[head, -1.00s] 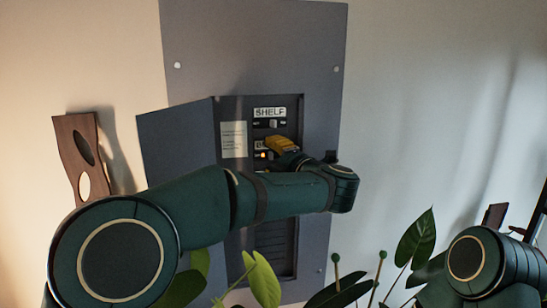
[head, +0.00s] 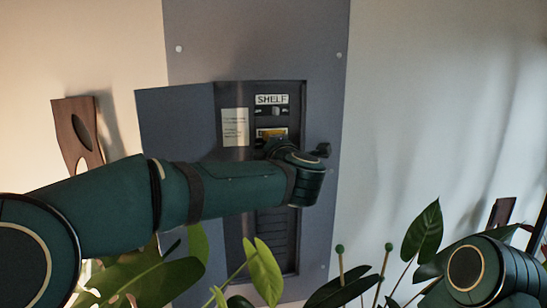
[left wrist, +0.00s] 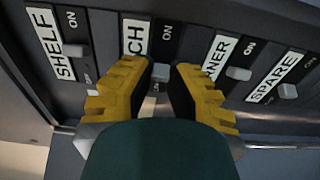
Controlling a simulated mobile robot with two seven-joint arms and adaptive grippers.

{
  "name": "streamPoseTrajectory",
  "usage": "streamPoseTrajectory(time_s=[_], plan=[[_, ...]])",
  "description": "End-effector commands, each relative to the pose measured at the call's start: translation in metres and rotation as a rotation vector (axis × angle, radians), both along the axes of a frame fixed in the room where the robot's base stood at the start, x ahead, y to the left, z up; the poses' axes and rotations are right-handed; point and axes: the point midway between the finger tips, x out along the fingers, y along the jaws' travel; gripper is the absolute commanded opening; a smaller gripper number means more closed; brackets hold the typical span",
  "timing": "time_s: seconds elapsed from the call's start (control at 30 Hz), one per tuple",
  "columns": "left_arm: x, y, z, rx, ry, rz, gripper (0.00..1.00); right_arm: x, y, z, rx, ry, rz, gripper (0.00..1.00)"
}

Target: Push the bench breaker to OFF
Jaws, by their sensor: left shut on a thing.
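In the left wrist view the bench breaker's pale toggle (left wrist: 160,72) sits between the yellow fingertips of my left gripper (left wrist: 162,75), which is shut on it. Its label (left wrist: 136,38) is partly hidden by a finger, with only "CH" readable, and ON is printed above the toggle. Its OFF mark is hidden, so I cannot tell the toggle's exact position. In the head view my left gripper (head: 271,133) is at the panel just below the SHELF breaker, and my wrist hides most of the row. My right gripper is out of view.
The SHELF breaker's toggle (left wrist: 72,50) is left of the fingers; a partly hidden "NER" label (left wrist: 220,52) and the SPARE label (left wrist: 273,78) are right. The grey panel door (head: 178,125) stands open at left. Plant leaves (head: 264,270) rise below my arm.

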Motion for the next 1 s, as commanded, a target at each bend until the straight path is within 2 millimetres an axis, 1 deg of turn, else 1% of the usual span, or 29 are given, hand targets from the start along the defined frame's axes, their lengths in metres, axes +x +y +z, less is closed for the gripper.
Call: streamPoseTrajectory(time_s=[0.03,0.2,0.53,0.57,0.6,0.63,1.0], plan=[[0.0,0.0032,0.0,-0.001,-0.003,-0.028,0.0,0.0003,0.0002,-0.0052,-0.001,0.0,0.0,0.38],[0.0,0.0036,0.0012,0.001,-0.003,-0.094,0.0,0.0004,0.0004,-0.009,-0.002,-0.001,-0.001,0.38],[-0.0001,0.0029,0.0019,0.001,-0.002,-0.105,0.0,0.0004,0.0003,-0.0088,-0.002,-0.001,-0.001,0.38],[-0.0001,0.0028,0.0019,0.001,-0.002,-0.105,0.23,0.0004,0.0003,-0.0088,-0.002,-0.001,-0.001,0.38],[-0.0001,0.0028,0.0018,0.001,-0.002,-0.105,0.37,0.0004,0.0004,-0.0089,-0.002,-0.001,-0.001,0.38],[-0.0001,0.0028,0.0017,0.001,-0.002,-0.105,0.47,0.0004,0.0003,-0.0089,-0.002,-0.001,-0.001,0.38],[-0.0025,0.0021,0.001,0.0,0.0,-0.105,0.48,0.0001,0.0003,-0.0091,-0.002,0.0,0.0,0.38]])
